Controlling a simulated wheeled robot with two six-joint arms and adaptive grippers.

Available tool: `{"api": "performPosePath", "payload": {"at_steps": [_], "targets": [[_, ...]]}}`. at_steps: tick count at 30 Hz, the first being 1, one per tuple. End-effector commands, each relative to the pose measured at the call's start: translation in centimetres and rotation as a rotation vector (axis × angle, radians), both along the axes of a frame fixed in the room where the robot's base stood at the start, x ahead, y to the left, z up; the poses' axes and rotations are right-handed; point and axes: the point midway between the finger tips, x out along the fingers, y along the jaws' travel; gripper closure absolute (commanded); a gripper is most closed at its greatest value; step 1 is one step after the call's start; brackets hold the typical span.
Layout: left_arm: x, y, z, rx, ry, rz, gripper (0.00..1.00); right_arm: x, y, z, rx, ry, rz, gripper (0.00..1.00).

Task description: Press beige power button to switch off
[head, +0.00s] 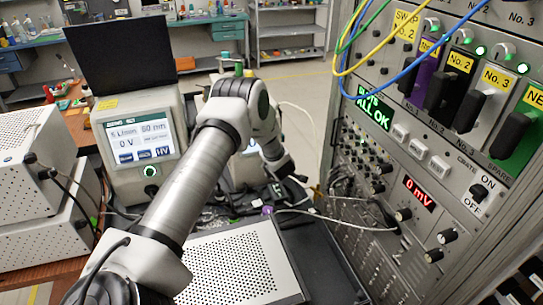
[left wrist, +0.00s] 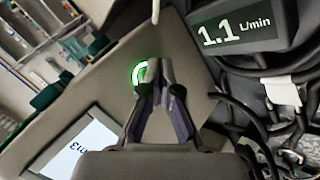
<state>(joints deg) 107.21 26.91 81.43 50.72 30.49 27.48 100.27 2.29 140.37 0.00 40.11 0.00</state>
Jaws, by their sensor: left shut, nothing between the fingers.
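In the left wrist view a round button with a bright green lit ring (left wrist: 138,73) sits on a beige-grey instrument face (left wrist: 100,105). The fingertips of my left gripper (left wrist: 157,66) are shut and empty. They overlap the button's right side in the picture, and I cannot tell whether they touch it. Part of the button's centre is hidden. In the head view my left arm reaches across to a second instrument (head: 251,147), mostly hidden behind it. My right gripper is not in view.
Another beige instrument (head: 112,160) with a lit screen and a green-ringed button stands to the left. A tall rack panel (head: 415,155) with switches and cables fills the right side. A flow display (left wrist: 233,27) reads 1.1 L/min. Black cables (left wrist: 250,115) run beside my gripper.

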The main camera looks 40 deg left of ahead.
Motion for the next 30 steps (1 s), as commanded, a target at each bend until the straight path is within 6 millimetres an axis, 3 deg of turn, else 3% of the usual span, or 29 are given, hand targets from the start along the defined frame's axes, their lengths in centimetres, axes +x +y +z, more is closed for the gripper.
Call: {"api": "performPosePath", "payload": {"at_steps": [30], "targets": [[0.48, 0.95, 0.03, 0.001, -0.001, 0.000, 1.00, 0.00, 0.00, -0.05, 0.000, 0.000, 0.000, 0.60]]}}
